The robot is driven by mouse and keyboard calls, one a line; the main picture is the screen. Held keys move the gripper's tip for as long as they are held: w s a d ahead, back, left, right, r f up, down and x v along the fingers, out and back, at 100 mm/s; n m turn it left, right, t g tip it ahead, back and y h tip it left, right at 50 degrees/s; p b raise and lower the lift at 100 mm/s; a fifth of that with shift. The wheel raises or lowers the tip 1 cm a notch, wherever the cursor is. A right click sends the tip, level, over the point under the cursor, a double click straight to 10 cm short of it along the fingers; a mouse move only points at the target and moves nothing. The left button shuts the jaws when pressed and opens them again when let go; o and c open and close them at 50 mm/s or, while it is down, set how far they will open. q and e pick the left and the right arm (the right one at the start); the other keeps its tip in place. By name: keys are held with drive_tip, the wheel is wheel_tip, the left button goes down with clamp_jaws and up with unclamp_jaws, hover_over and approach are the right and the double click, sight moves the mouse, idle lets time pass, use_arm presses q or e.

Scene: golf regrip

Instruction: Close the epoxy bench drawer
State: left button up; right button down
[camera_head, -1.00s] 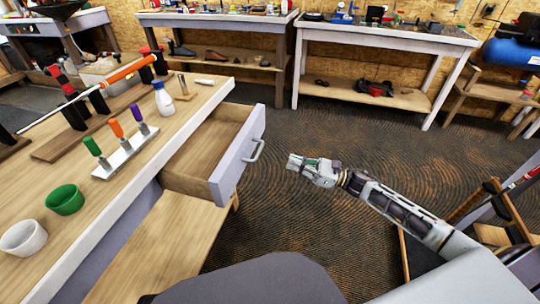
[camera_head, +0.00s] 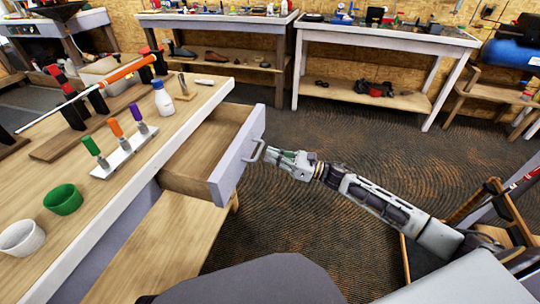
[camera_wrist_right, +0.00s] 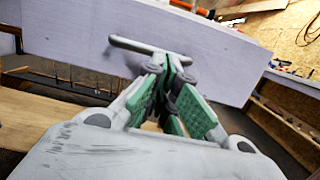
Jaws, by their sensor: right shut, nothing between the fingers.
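The bench drawer (camera_head: 235,160) stands pulled out from the wooden workbench (camera_head: 125,190), and its inside looks empty. Its grey front carries a metal bar handle (camera_head: 254,151). My right gripper (camera_head: 269,154) is shut and empty, with its tip right at the handle; I cannot tell whether it touches. In the right wrist view, the green-padded fingers (camera_wrist_right: 172,88) are together in front of the grey drawer front (camera_wrist_right: 80,40), just below the handle (camera_wrist_right: 140,46). My left gripper is not in view.
On the bench top are a green cup (camera_head: 63,199), a white cup (camera_head: 22,238), a white bottle (camera_head: 163,99), a rack of coloured tools (camera_head: 124,155) and a club with an orange grip (camera_head: 122,73). Open floor (camera_head: 330,225) lies right of the drawer.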

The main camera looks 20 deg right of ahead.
sight(216, 149)
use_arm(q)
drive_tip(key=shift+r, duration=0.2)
use_arm(e)
drive_tip(key=shift+w+a+r, duration=0.1)
drive_tip(key=shift+w+a, duration=0.2)
drive_tip(key=shift+a, duration=0.15)
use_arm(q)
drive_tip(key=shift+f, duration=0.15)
